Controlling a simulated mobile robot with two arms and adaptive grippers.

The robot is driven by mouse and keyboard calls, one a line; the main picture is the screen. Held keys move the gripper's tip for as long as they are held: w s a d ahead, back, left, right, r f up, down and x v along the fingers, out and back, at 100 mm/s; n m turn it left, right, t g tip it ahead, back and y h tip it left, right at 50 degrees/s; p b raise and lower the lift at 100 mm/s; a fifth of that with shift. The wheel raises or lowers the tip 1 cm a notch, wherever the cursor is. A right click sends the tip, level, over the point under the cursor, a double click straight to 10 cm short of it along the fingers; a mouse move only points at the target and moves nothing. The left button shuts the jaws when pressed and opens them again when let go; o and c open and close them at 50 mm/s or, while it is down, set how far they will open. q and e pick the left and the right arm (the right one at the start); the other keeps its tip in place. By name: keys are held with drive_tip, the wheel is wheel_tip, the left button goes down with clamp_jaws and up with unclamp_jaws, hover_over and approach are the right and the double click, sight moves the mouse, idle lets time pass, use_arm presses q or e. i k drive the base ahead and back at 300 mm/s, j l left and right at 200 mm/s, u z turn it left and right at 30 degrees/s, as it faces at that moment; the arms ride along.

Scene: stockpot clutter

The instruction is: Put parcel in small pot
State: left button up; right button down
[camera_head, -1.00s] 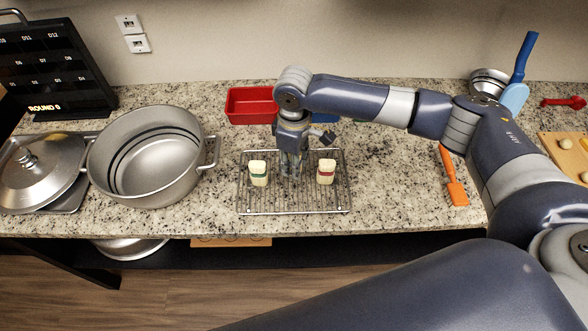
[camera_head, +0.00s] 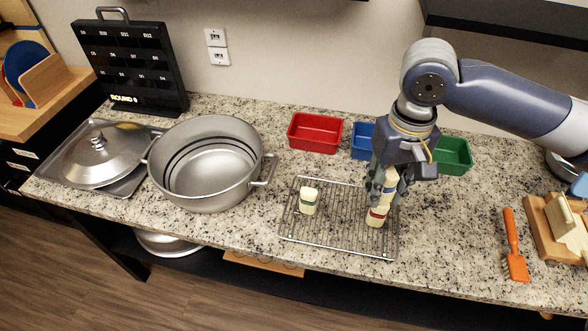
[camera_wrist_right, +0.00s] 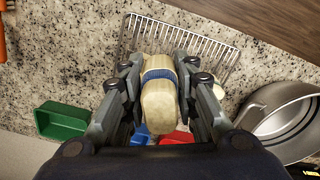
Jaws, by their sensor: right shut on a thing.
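My right gripper (camera_head: 385,190) is shut on a cream parcel with a blue band (camera_head: 389,187). In the right wrist view, this parcel (camera_wrist_right: 158,104) sits between the fingers of the right gripper (camera_wrist_right: 158,90). A red-banded parcel (camera_head: 376,218) stands on the wire rack (camera_head: 340,246), just below the held one in the picture; I cannot tell if they touch. A green-banded parcel (camera_head: 308,201) stands on the rack's left part. A steel pot at the right edge (camera_head: 562,168) is mostly hidden by my arm. My left gripper is not in view.
A large open stockpot (camera_head: 262,172) stands left of the rack, beside a lid (camera_head: 97,160) on a tray. Red (camera_head: 316,133), blue (camera_head: 361,141) and green (camera_head: 455,155) bins stand behind.

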sight(227, 181)
drive_tip(key=i+j, duration=0.15)
drive_tip(key=j, duration=0.25)
drive_tip(key=i+j, duration=0.2)
drive_tip(key=j, duration=0.15)
drive_tip(key=i+j, duration=0.15)
drive_tip(key=j, duration=0.25)
drive_tip(key=i+j, duration=0.15)
drive_tip(key=j, duration=0.2)
